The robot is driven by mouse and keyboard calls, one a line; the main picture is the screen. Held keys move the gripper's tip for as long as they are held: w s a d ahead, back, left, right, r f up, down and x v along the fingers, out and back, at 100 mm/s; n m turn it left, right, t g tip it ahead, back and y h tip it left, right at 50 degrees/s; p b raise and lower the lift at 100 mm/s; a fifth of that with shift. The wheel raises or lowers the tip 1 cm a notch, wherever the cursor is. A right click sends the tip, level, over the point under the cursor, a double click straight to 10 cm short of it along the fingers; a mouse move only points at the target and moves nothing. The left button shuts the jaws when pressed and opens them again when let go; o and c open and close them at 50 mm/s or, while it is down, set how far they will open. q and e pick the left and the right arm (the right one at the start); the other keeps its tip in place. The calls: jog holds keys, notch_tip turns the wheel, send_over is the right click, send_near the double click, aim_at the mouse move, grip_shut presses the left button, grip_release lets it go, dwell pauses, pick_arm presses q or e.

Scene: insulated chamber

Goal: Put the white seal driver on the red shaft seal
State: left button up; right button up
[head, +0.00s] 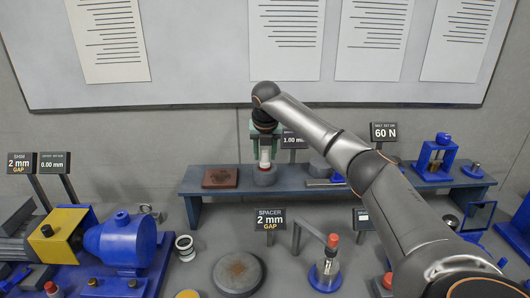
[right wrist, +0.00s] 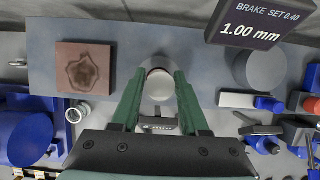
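The white seal driver (head: 265,155) stands upright on a round grey block on the back bench. My right gripper (head: 265,138) reaches down over it, with green fingers on either side. In the right wrist view its pale round top (right wrist: 158,85) lies between the fingertips (right wrist: 159,78), which seem to touch both sides. A red piece (head: 333,240), which looks like the red shaft seal, sits on top of an upright shaft on a blue base (head: 325,278), in front of the bench and to the right. My left gripper is not in view.
A rust-brown square plate (head: 220,177) lies left of the grey block (head: 265,176) on the bench (head: 200,189). A "SPACER 2 mm" sign (head: 270,219) and a round grey disc (head: 238,272) stand in front. A white ring part (head: 185,248) is near the blue machine (head: 122,240).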

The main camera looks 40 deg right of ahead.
jog(key=o, duration=0.3)
jog(key=v, duration=1.2)
jog(key=shift+r+b, duration=0.25)
jog(key=shift+b, duration=0.1)
